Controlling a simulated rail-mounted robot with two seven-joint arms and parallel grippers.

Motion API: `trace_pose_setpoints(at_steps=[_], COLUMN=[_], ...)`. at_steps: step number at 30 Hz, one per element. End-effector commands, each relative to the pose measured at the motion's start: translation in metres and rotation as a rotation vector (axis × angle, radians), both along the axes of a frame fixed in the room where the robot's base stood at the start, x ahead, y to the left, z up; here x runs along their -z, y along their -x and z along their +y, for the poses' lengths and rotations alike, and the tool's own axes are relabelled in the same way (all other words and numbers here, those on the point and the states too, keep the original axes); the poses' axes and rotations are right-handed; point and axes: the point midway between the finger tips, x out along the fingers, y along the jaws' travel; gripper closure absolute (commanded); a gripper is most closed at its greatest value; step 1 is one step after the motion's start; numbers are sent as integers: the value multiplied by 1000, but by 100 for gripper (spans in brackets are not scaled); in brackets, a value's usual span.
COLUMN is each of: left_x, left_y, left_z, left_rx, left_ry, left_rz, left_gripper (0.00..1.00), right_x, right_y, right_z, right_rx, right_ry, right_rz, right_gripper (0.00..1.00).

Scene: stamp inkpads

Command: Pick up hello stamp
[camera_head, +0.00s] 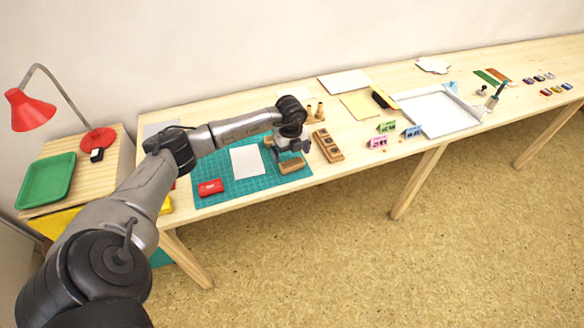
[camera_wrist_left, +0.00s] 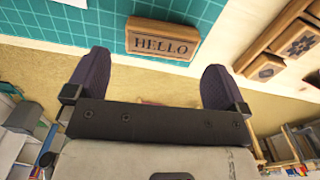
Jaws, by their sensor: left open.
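The hello stamp (camera_wrist_left: 162,40) is a wooden block with "HELLO" on its face, lying on the green cutting mat (camera_wrist_left: 60,22) near the table's front edge. In the head view the stamp (camera_head: 291,166) sits on the right part of the mat (camera_head: 213,201). My left gripper (camera_head: 286,150) hangs over the mat just behind the stamp in the head view. In the left wrist view its two dark fingers (camera_wrist_left: 157,82) are wide apart with nothing between them, and the stamp shows just beyond them. My right gripper is not in view.
A white paper (camera_head: 247,162) and a red inkpad (camera_head: 210,188) lie on the mat. A wooden stamp holder (camera_head: 328,145) stands just right of it. The table's front edge is close to the stamp.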

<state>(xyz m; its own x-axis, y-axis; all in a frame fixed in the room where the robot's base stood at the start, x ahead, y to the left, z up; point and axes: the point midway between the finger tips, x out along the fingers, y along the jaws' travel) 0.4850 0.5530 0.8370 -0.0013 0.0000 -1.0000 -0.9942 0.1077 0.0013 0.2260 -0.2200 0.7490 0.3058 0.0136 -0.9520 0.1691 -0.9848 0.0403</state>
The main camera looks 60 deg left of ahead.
Motion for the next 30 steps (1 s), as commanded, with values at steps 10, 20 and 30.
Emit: trace_pose_setpoints(at_steps=[10,20,30], left_x=[16,56,58], left_y=[-1,-2,-2], left_z=[-1,-3,-2], left_rx=[0,1,1], left_ry=[1,2,0], left_rz=[-1,-1,-2], left_gripper=[0,0,7], right_x=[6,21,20], right_y=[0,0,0], right_z=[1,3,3], right_rx=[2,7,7], right_ry=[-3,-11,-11], right_rz=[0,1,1], right_gripper=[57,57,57])
